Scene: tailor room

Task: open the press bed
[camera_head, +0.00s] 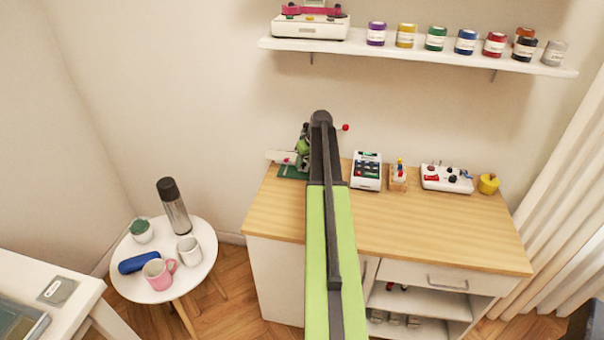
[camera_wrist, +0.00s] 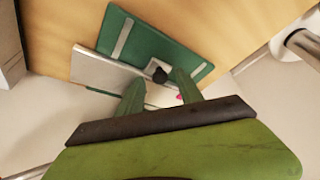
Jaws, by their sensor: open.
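What looks like the press stands at the back left of the wooden cabinet top, with a green base (camera_head: 291,172) and a pale arm (camera_head: 277,157) reaching left. My arm hides part of it in the head view. In the wrist view, a green plate (camera_wrist: 163,46) with a grey strip lies beside a pale grey panel (camera_wrist: 103,70). A small black knob (camera_wrist: 158,74) shows near the fingertips. My gripper (camera_wrist: 157,83) is open, its two green fingers apart over a pale part with a pink spot (camera_wrist: 180,97). I cannot tell whether they touch it.
Right of my arm on the cabinet top (camera_head: 440,230) stand a white device (camera_head: 367,170), a small wooden stand (camera_head: 398,178), a control box (camera_head: 447,178) and a yellow item (camera_head: 488,184). A wall shelf (camera_head: 420,55) with several jars hangs above. The cabinet top's front is clear.

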